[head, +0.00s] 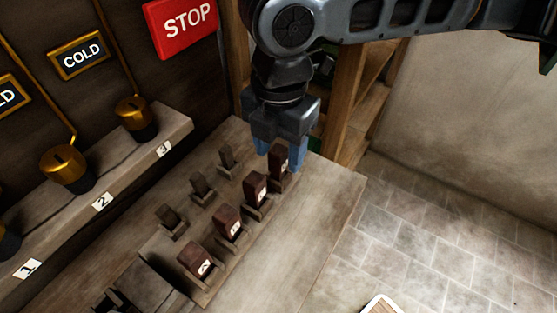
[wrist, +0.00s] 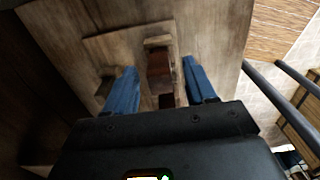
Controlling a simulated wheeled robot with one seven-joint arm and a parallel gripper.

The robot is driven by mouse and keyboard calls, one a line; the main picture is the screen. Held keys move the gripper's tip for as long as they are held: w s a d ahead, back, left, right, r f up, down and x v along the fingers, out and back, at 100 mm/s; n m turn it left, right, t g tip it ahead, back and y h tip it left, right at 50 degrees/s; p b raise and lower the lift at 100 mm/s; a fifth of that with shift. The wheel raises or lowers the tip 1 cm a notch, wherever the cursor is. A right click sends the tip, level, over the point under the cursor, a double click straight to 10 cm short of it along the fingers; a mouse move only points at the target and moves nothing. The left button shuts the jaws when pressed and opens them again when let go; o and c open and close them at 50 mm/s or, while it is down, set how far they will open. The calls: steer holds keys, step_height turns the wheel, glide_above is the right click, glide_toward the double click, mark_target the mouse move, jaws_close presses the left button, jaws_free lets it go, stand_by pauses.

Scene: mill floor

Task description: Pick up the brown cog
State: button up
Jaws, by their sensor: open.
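Several dark reddish-brown blocks stand in a row of small wooden holders on the wooden bench; none shows clear teeth, so I cannot tell for sure which is the brown cog. My gripper (head: 280,153) is open, pointing down at the farthest brown block (head: 279,157). In the wrist view this block (wrist: 160,72) lies between my two blue fingers (wrist: 162,88), with gaps visible on both sides. The block still sits in its holder, and its base is partly hidden. Three nearer brown blocks (head: 256,188), (head: 228,221), (head: 195,259) bear pale marks.
A second row of small empty-looking holders (head: 202,189) runs left of the blocks. A ledge (head: 130,166) with brass-topped cylinders (head: 134,115) and number tags stands further left, under a red STOP sign (head: 180,22). A wooden shelf frame (head: 355,90) stands behind. The stone floor (head: 440,245) is open at right.

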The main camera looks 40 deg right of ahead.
steer(key=shift+c, duration=0.2)
jaws_close()
stand_by(0.4)
